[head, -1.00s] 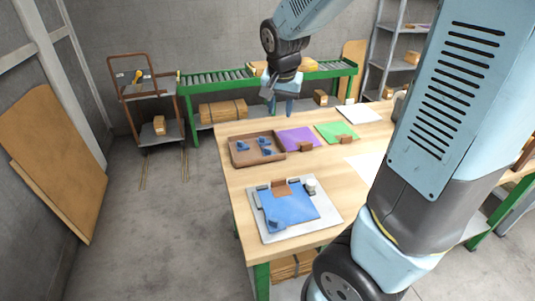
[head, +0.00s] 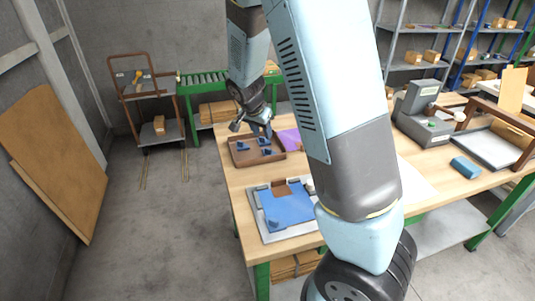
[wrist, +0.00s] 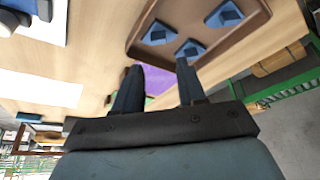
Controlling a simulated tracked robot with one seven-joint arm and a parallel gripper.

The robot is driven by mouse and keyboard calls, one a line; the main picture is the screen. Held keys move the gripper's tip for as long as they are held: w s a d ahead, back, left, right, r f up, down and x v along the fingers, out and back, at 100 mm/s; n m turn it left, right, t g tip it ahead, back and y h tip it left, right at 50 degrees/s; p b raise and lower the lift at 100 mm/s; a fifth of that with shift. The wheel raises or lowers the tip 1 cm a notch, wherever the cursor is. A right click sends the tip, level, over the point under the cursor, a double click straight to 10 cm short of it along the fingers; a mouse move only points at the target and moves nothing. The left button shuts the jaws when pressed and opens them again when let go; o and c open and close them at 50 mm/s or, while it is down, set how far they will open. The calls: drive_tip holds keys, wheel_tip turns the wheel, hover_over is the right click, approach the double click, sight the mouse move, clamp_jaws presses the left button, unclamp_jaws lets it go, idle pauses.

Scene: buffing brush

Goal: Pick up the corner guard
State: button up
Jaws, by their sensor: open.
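Three small blue corner guards lie in a brown tray (head: 238,161). In the head view one is at the left (head: 243,146) and two are at the right (head: 264,141) (head: 266,152). In the wrist view the guards (wrist: 160,34) (wrist: 190,48) (wrist: 225,14) show beyond my fingertips. My gripper (head: 259,129) is above the far part of the tray, its fingers pointing down. In the wrist view my gripper (wrist: 155,76) is open, with nothing between its fingers.
A blue sheet (head: 287,208) lies on a pale board in front of the tray. A purple sheet (head: 287,138) is right of the tray, partly hidden by my arm. A grey machine (head: 415,112) and a blue block (head: 466,167) stand farther right on the table.

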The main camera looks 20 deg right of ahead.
sight(267, 149)
drive_tip(key=shift+x, duration=5.05)
clamp_jaws()
